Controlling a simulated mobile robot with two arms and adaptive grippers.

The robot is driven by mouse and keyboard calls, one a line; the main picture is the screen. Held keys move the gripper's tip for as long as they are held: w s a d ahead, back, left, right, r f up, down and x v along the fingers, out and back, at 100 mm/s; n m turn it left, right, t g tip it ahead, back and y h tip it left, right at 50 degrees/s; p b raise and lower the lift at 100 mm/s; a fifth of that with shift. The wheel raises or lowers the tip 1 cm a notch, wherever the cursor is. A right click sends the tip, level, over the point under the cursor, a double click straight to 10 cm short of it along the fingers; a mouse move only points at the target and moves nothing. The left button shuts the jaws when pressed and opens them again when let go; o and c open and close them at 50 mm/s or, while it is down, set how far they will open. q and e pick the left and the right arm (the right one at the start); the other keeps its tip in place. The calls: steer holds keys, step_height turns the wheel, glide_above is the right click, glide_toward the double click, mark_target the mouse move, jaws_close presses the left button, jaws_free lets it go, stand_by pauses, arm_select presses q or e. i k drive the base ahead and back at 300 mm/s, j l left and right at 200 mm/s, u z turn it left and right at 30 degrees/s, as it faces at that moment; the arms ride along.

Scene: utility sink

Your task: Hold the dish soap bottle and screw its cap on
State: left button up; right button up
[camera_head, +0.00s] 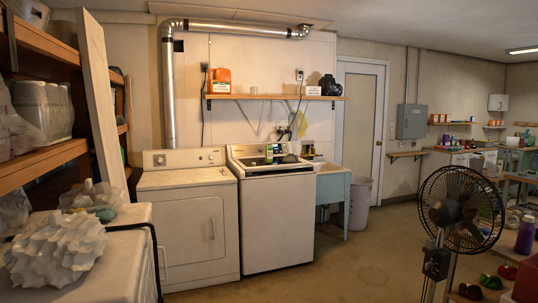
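I cannot make out the dish soap bottle or its cap for certain. The utility sink (333,190) is light blue with a pale top and stands just right of the white washer (277,215). Small dark and green items (272,150) lie at the washer's back panel, too small to identify. A purple bottle (525,236) stands on a low shelf at the far right. Neither of my grippers shows in this view.
A white dryer (188,222) stands left of the washer. A black fan (461,209) stands in the right foreground. A grey bin (359,203) is right of the sink. A wall shelf (270,97) hangs above the washer. The floor (330,270) in the middle is clear.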

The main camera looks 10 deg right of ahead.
mark_target(268, 143)
steer(key=i+l+z, duration=0.1)
steer(key=i+l, duration=0.15)
steer(key=i, duration=1.55)
steer(key=i+l+z, duration=0.1)
steer(key=i, duration=1.65)
steer(key=i+l+u, duration=0.1)
steer(key=u, duration=0.5)
steer(key=i+l+u, duration=0.3)
steer(key=l, duration=0.3)
steer(key=i+l+u, duration=0.15)
steer(key=l, duration=0.2)
steer(key=i+l+u, duration=0.15)
steer(key=l, duration=0.2)
steer(key=i+l+u, duration=0.15)
steer(key=l, duration=0.25)
steer(key=l+u, duration=0.2)
steer(key=l, duration=0.15)
steer(key=i+l, duration=0.1)
steer(key=l, duration=0.25)
steer(key=i+l, duration=0.15)
steer(key=l, duration=0.2)
